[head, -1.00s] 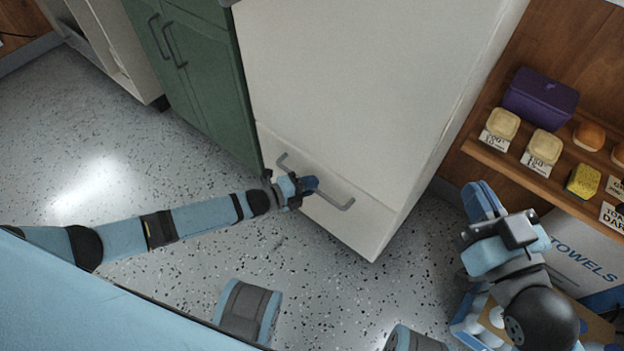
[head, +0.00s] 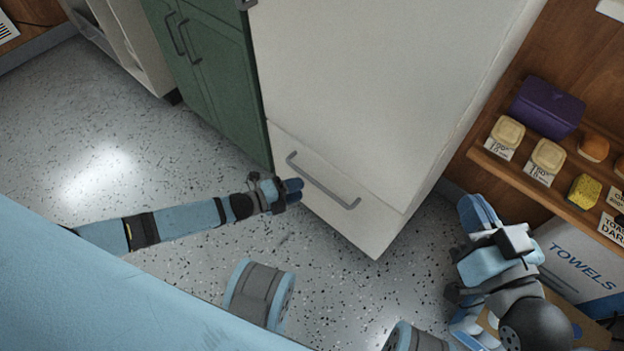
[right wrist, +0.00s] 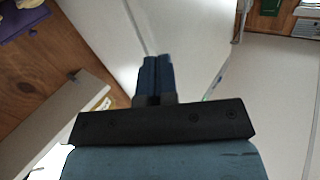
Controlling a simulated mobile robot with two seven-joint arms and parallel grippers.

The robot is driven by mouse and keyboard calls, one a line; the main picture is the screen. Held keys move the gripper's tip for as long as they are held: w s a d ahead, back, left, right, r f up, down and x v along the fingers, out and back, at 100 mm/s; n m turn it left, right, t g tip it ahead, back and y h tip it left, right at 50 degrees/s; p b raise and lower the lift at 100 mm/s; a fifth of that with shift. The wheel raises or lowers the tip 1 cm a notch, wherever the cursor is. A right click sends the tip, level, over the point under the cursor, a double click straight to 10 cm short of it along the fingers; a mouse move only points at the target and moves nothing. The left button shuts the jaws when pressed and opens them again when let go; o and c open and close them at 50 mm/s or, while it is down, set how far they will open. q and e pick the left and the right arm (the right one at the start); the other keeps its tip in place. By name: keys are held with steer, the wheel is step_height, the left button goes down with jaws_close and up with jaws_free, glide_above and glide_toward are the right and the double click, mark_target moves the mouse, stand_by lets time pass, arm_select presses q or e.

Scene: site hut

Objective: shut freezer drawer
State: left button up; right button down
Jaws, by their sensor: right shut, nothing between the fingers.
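The freezer drawer (head: 335,208) is the bottom front of the white fridge-freezer (head: 360,90) in the head view. Its face looks flush with the door above, with only a thin seam between them.
A green cabinet (head: 215,75) stands left of the freezer. On the right, a wooden shelf (head: 505,168) holds tubs, a purple box (head: 545,107) and a yellow sponge (head: 584,191). A towels carton (head: 585,262) sits below it. The speckled floor (head: 150,150) is clear at left.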

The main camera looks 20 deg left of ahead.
arm_select(q)
steer(key=p+v, duration=0.1)
steer(key=v, duration=0.5)
steer(key=shift+s+p, duration=0.2)
steer(key=shift+p, duration=0.15)
arm_select(e)
steer(key=shift+s+a+r+m, duration=0.3)
steer(key=shift+s+m, duration=0.2)
steer(key=shift+m, duration=0.2)
arm_select(q)
steer(key=shift+a+r, duration=0.1)
steer(key=shift+a, duration=0.05)
